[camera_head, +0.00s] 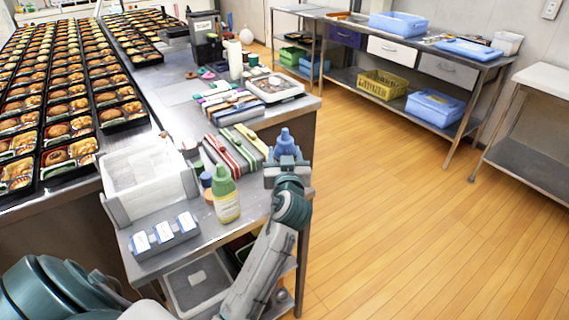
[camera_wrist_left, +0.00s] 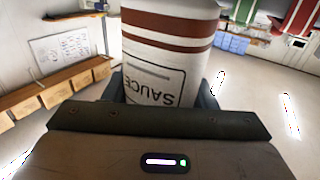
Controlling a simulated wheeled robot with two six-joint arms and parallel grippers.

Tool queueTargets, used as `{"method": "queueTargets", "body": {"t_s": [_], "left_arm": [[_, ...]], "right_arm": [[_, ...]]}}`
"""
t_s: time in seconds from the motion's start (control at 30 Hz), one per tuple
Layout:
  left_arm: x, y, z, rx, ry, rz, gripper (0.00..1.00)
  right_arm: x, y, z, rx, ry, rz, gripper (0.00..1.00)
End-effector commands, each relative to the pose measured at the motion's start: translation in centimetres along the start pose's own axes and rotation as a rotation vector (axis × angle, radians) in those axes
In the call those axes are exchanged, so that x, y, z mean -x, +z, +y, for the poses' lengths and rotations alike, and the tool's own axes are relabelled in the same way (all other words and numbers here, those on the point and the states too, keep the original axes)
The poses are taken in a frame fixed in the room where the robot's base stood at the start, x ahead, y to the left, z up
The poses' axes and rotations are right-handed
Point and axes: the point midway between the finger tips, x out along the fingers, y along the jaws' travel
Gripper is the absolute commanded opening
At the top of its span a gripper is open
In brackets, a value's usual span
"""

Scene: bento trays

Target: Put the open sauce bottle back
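My left gripper (camera_head: 284,172) reaches up from the bottom of the head view to the counter's right edge. A bottle with a blue nozzle top (camera_head: 286,144) shows at the gripper; its body is mostly hidden there. In the left wrist view, a white sauce bottle (camera_wrist_left: 165,75) with red-brown bands and an upside-down SAUCE label sits between the left fingers, which look closed on its sides. A green-topped bottle (camera_head: 225,196) with a yellowish label stands upright on the counter, left of the gripper. My right gripper is not in view.
A grey holder with three white labels (camera_head: 165,241) sits at the counter's near corner. A white bin (camera_head: 148,184) is behind it. Small containers (camera_head: 206,180) stand by the green-topped bottle. Bento trays (camera_head: 62,100) fill the left. The floor (camera_head: 420,230) at right is clear.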

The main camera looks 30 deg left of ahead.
Motion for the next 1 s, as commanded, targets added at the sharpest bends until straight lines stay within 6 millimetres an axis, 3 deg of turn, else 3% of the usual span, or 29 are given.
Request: {"method": "queueTargets", "body": {"t_s": [0.2,0.57,0.6,0.7,1.0], "left_arm": [[0.0,2.6,0.0,-0.001,0.000,-0.002,0.47],[0.0,2.8,0.0,0.000,0.000,-0.001,0.47],[0.0,2.8,0.0,0.000,0.000,-0.002,0.57],[0.0,2.8,0.0,0.000,0.000,-0.002,0.73],[0.0,2.7,0.0,0.000,0.000,-0.002,0.73]], "right_arm": [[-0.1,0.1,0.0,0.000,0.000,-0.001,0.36],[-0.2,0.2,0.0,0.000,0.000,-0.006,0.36],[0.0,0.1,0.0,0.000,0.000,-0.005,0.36],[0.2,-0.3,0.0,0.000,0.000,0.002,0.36],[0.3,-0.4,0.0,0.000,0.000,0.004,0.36]]}}
